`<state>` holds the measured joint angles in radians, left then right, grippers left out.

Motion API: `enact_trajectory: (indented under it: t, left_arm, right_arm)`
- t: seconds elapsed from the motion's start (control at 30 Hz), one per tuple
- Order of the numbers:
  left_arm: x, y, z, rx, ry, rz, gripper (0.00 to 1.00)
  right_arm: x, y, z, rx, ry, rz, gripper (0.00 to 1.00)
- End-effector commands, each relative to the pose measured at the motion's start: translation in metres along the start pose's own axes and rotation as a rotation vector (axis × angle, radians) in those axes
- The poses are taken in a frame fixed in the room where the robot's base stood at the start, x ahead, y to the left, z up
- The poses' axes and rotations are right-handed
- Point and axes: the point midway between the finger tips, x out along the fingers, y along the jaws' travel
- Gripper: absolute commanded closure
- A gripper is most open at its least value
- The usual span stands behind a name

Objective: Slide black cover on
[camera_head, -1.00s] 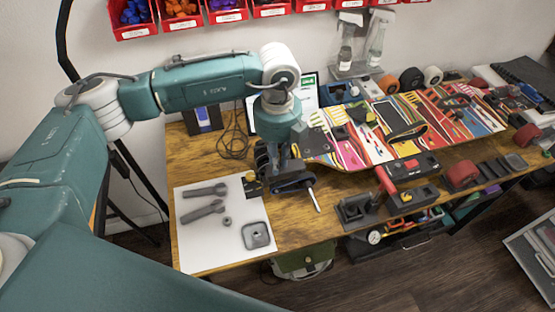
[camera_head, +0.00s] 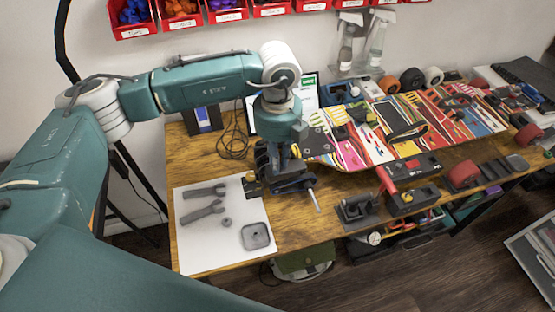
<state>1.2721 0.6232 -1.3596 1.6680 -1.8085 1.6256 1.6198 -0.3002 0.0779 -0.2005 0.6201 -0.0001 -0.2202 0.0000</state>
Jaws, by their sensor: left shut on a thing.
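My left gripper (camera_head: 287,180) hangs over the table's front middle, at the right edge of a white sheet. It is shut on a dark part with a pale metal rod (camera_head: 315,200) that points down and toward the front. The fingers and arm hide most of this part, so I cannot tell for sure whether it is the black cover. A patterned skateboard deck (camera_head: 350,150) lies behind and to the right, with black parts on it. My right gripper is not in view.
The white sheet (camera_head: 205,250) bears grey wrenches (camera_head: 203,211), a small nut and a grey square plate (camera_head: 256,236). Grey holders (camera_head: 357,210) and a red-handled tool (camera_head: 386,180) stand at right.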

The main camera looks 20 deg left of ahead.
Motion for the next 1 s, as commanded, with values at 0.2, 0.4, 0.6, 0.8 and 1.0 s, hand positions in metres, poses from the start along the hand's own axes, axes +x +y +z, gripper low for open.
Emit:
enact_trajectory:
  t: [0.2,0.4,0.6,0.8,1.0]
  left_arm:
    - [0.006,0.0,0.0,0.0,0.0,0.0,1.0]
    - [0.016,0.0,0.0,0.0,0.0,0.0,1.0]
    - [0.021,0.0,0.0,0.0,-0.001,0.0,1.0]
    - [0.02,0.0,0.0,0.0,0.0,0.0,1.0]
    - [0.02,0.0,0.0,0.0,0.0,0.0,1.0]
  right_arm:
    - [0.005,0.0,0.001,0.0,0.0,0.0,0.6]
    - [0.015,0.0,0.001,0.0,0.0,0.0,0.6]
    - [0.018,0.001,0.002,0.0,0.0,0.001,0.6]
    - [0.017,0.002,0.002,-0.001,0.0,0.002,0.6]
    - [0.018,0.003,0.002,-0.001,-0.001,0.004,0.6]
